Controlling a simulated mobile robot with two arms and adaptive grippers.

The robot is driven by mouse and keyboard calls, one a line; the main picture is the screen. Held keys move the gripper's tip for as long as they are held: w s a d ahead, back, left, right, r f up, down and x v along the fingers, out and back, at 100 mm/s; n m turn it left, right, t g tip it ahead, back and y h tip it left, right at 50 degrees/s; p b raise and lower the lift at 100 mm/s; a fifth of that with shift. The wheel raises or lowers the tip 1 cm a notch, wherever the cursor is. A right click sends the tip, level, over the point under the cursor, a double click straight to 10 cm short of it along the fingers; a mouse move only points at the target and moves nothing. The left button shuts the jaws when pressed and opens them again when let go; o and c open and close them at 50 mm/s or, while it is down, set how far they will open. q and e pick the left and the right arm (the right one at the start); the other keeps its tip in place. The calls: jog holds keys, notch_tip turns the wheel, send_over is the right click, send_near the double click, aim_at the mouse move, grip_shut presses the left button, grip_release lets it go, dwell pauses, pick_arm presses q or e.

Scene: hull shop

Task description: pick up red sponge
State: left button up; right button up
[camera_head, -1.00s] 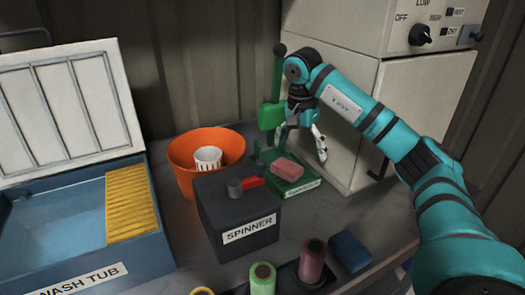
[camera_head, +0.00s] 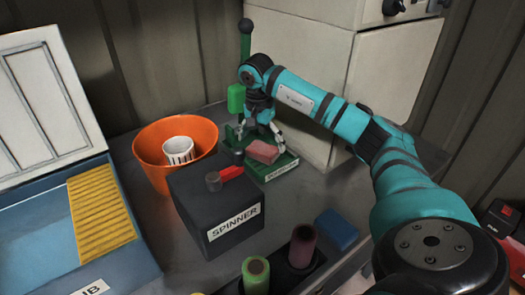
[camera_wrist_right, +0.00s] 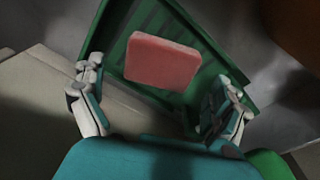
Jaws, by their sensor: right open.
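The red sponge (camera_head: 263,151), a pinkish-red block, lies on a green tray-like base (camera_head: 282,173) behind and right of the spinner box. My right gripper (camera_head: 260,137) is over the sponge with its fingers pointing down and spread. In the right wrist view the sponge (camera_wrist_right: 162,62) lies flat on the green base (camera_wrist_right: 118,50), between the two open fingers of the gripper (camera_wrist_right: 163,84) and a little ahead of them. Neither finger visibly touches it. My left gripper is not in view.
A green post (camera_head: 245,45) rises behind the base. A white cabinet (camera_head: 310,75) stands close behind. A blue block (camera_head: 337,229) and spools are nearer.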

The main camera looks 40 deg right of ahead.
aim_at(263, 148)
jog(key=f, duration=0.3)
jog(key=shift+w+d+f, duration=0.15)
jog(key=shift+d+f, duration=0.1)
jog(key=shift+f, duration=0.1)
jog(key=shift+c, duration=0.9)
jog(key=c, duration=0.7)
jog(key=shift+r, duration=0.1)
jog(key=shift+r, duration=0.1)
notch_tip(263, 148, up, 7)
jog(key=shift+b, duration=0.6)
jog(key=shift+s+a+b, duration=0.4)
jog(key=shift+s+b, duration=0.55)
jog(key=shift+s, duration=2.35)
jog(key=shift+s+a+b, duration=0.35)
jog(key=shift+s+b, duration=0.55)
jog(key=shift+s, duration=2.45)
jog(key=shift+s+a+b, duration=0.4)
jog(key=shift+s+b, duration=0.55)
jog(key=shift+s, duration=2.35)
